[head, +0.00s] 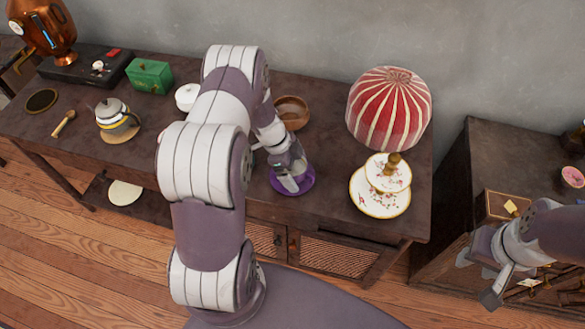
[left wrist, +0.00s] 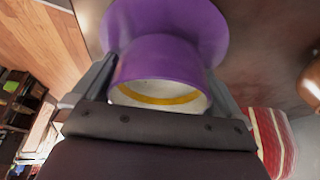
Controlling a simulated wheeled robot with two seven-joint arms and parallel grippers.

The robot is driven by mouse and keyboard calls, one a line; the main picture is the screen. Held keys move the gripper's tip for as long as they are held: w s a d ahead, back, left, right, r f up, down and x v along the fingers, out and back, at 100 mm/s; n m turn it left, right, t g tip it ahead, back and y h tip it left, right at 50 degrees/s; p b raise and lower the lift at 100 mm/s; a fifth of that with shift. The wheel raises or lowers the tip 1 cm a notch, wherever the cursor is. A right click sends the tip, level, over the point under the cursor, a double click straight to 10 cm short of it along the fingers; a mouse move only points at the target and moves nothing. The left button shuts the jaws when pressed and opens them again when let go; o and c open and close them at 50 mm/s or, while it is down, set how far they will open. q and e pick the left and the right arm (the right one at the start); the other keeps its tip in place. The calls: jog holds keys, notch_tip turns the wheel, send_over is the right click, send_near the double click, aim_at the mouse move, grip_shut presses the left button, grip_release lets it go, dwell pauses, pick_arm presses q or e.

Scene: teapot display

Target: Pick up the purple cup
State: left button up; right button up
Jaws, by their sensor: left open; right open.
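The purple cup (left wrist: 155,58) stands on a purple saucer (left wrist: 215,25) in the left wrist view, its pale inside with a yellow ring facing the camera. In the head view the saucer (head: 306,184) shows on the dark wooden table, and my left gripper (head: 291,182) covers most of the cup. My left gripper (left wrist: 157,85) is open, with one finger on each side of the cup. I cannot tell whether the fingers touch it. My right gripper (head: 490,283) is open and empty at the right, by the second cabinet.
A red striped lamp (head: 390,108) and a two-tier floral plate stand (head: 380,203) are right of the cup. A wooden bowl (head: 292,113) and a white lidded pot (head: 187,97) stand behind. A teapot (head: 116,118) and a green box (head: 149,76) are further left.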

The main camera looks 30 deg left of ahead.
pick_arm(q)
jog(key=c, duration=0.8)
jog(key=shift+r, duration=0.15)
